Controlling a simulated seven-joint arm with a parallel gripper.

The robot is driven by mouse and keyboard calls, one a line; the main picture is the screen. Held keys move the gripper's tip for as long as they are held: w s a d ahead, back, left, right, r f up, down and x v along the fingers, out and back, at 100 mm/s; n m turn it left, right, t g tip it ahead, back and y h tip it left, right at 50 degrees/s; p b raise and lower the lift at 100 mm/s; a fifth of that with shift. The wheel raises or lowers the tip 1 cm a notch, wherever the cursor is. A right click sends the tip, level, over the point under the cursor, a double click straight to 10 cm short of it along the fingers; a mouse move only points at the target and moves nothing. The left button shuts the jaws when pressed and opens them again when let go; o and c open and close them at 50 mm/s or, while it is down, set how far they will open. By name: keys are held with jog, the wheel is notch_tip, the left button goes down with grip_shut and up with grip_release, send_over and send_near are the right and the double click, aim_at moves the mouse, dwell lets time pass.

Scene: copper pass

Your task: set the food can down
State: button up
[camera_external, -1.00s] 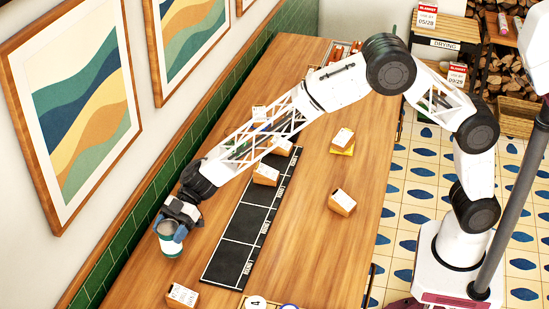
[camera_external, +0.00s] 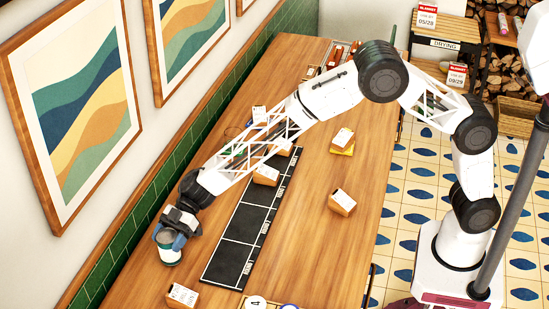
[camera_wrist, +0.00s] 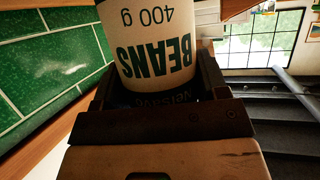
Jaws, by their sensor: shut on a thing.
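The food can (camera_external: 169,250) is a small white and green can at the left side of the wooden table. In the wrist view its label reads "BEANS" and "400 g" (camera_wrist: 152,50), and the lettering appears upside down. My gripper (camera_external: 172,236) is shut around the can from above, with blue fingers on its sides. The can looks upright or nearly so, close to the table top. I cannot tell whether its bottom touches the wood.
A black mat (camera_external: 229,261) with marked compartments lies to the right of the can. A block with a white label (camera_external: 182,295) stands in front. Other labelled blocks (camera_external: 342,202) stand to the right. The green tiled wall (camera_external: 133,226) is close on the left. Bare wood surrounds the can.

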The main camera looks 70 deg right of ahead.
jog(key=shift+f, duration=0.1)
jog(key=o, duration=1.2)
jog(key=shift+d, duration=0.1)
jog(key=shift+v, duration=6)
